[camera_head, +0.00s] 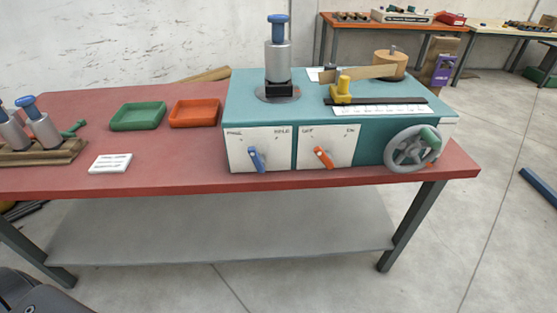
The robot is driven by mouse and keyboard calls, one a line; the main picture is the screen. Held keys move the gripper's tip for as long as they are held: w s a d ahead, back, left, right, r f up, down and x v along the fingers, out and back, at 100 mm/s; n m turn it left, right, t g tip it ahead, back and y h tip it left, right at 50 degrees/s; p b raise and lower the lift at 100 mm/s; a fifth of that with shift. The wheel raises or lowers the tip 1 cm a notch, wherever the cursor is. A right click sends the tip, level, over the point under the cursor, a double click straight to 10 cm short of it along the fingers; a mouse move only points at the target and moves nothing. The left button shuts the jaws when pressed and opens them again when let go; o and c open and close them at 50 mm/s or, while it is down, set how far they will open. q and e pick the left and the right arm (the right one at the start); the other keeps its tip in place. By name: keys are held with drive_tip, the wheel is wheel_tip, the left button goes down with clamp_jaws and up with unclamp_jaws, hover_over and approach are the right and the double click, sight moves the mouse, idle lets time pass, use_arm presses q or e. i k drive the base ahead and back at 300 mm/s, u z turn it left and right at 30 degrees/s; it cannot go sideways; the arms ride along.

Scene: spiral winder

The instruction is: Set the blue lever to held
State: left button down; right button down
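The blue lever (256,158) is on the left white panel (278,158) on the front of the teal machine (310,110). It is tilted, its upper end leaning left, toward the side of a small label that seems to read "FREE". A label that seems to read "HOLD" is at the panel's upper right. An orange lever (323,157) is on the panel to the right, tilted the same way. Neither of my grippers is in view, and nothing touches the blue lever.
The machine stands on a red table (190,181). A grey handwheel (412,149) juts out at its right front. Green (137,116) and orange (194,113) trays, a white card (110,163) and a wooden rack (45,153) lie left. Space before the panels is clear.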

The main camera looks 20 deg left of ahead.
sight(253, 154)
drive_tip(key=z, duration=0.95)
drive_tip(key=k, duration=1)
drive_tip(key=u, duration=1.7)
drive_tip(key=i, duration=0.5)
drive_tip(key=z, duration=0.1)
